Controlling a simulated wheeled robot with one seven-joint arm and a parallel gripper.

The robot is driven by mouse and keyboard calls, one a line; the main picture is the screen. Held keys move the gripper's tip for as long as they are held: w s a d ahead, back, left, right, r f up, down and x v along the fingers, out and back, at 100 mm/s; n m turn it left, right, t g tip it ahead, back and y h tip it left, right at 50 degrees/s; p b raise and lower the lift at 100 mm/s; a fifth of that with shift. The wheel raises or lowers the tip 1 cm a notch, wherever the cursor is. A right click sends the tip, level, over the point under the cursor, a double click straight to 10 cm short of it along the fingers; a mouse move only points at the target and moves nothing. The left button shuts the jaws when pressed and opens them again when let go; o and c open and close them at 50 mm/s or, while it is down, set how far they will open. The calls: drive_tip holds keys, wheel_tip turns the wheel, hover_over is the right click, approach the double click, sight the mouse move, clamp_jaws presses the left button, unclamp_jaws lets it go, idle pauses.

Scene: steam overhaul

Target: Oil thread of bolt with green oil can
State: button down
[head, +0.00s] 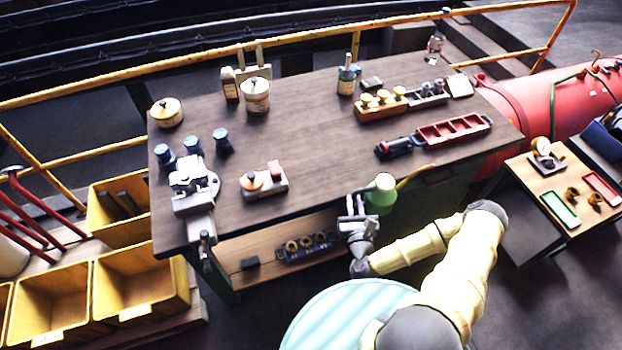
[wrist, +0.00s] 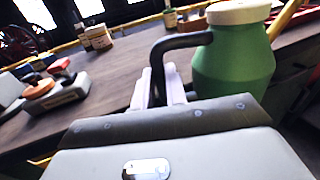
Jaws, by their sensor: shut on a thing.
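The green oil can (head: 380,200) has a pale cream top and is upright at the front edge of the workbench. In the wrist view the green can (wrist: 235,65) fills the upper right, with a dark bent handle on its left. My gripper (head: 355,212) is shut on this handle; its pale fingers (wrist: 165,88) show at the handle's lower end. A thin yellow spout-like piece (head: 412,178) shows to the right of the can. I cannot make out a bolt for certain in either view.
A grey vise (head: 192,192) sits at the bench's left front corner. A grey block with an orange knob (head: 263,181) stands right of it. Red trays (head: 455,130) and brass-knobbed parts (head: 380,102) stand at the right back. The bench middle (head: 300,130) is clear.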

wheel_tip(320, 180, down, 16)
drive_tip(key=b, duration=1.4)
drive_tip(key=shift+r, duration=0.2)
drive_tip(key=shift+s, duration=0.1)
